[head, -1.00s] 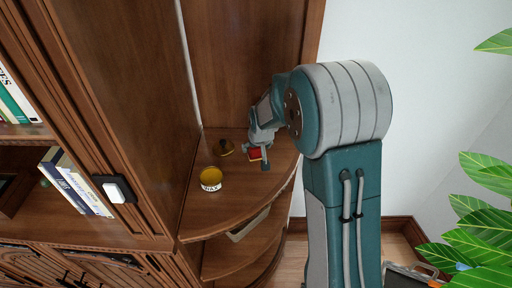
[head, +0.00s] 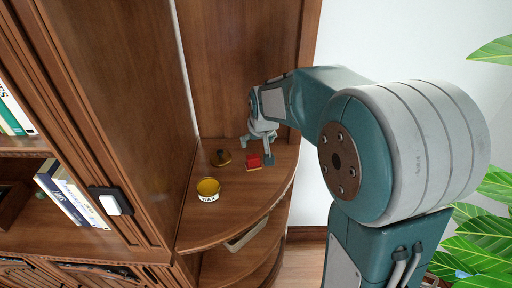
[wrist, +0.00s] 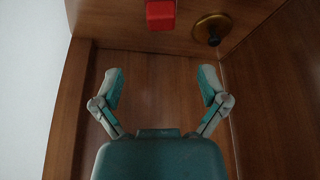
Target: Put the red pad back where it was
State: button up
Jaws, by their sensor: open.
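The red pad (head: 253,161) lies on the curved wooden shelf (head: 222,232), with a yellowish edge under it. It also shows at the top of the wrist view (wrist: 160,14), ahead of my fingers and apart from them. My gripper (head: 257,150) is open and empty, just behind the pad on the shelf. In the wrist view its two fingers (wrist: 160,88) stand wide apart with only wood between them. A wax tin (head: 208,189) with yellow content stands open at the front left of the pad. A brass lid with a dark knob (head: 221,158) lies left of the pad.
Tall wooden panels close in the shelf at the left and back. A bookcase with books (head: 65,196) and a white switch-like box (head: 112,203) is at the left. A plant (head: 485,240) stands at the right. The shelf's front right is bare.

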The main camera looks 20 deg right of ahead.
jog(key=s+r, duration=0.4)
jog(key=s, duration=0.9)
jog(key=s+r+t, duration=0.1)
jog(key=s+r, duration=0.4)
jog(key=s, duration=0.8)
jog(key=shift+s, duration=0.3)
